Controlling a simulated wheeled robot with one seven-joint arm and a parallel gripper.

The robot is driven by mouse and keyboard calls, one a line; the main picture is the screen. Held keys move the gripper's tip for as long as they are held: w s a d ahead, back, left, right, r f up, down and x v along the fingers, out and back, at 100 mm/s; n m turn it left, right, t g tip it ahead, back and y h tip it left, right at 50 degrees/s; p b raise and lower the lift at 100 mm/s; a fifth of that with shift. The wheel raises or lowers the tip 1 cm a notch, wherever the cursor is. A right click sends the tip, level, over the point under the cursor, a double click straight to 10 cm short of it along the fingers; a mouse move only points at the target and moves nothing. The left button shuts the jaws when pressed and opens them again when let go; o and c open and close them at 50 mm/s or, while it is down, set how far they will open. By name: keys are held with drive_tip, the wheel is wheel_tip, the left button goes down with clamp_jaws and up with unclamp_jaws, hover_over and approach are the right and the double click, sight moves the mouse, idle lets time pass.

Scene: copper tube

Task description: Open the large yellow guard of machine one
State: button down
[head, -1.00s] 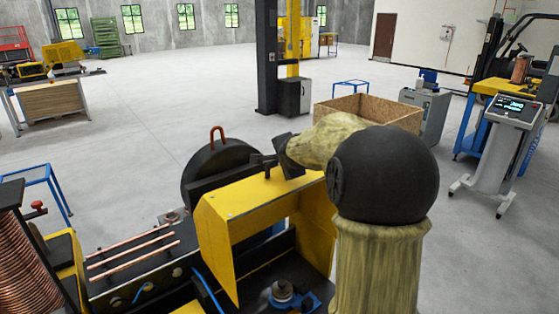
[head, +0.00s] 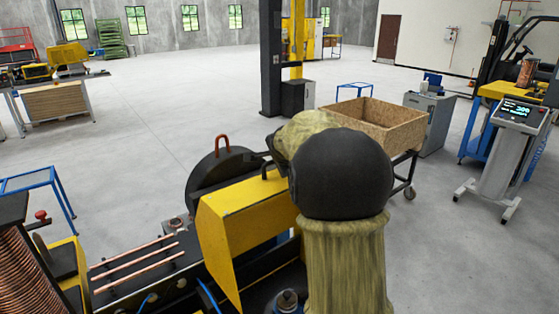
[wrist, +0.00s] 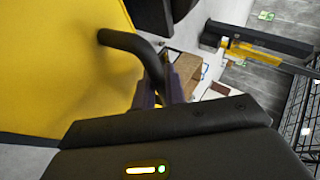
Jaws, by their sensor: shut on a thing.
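The large yellow guard (head: 238,222) sits on machine one in the head view, its right part hidden behind my arm. It fills the left of the wrist view (wrist: 60,70). Its bent black handle (wrist: 122,40) stands off the yellow panel and runs in between my fingers. My gripper (wrist: 160,85) is shut on this handle. In the head view my gripper is mostly hidden behind my arm, at the guard's top edge near the handle (head: 267,164).
A black round housing with a red loop (head: 222,140) stands behind the guard. Copper tubes (head: 135,262) lie to the left, beside a copper coil (head: 25,265). A wooden crate on a cart (head: 385,125) and a control console (head: 510,135) stand right. Open floor lies beyond.

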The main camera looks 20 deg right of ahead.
drive_tip(key=shift+a, duration=0.1)
drive_tip(key=c, duration=1.5)
unclamp_jaws()
drive_tip(key=shift+w+r, duration=0.1)
drive_tip(key=shift+o, duration=0.2)
drive_tip(key=shift+a, duration=0.15)
drive_tip(key=shift+s, duration=0.3)
drive_tip(key=shift+s+r+b, duration=0.2)
drive_tip(key=shift+b, duration=0.2)
drive_tip(key=b+v, duration=0.6)
drive_tip(key=v, duration=1)
drive_tip(key=shift+s+a+r, duration=0.2)
drive_tip(key=shift+s, duration=0.05)
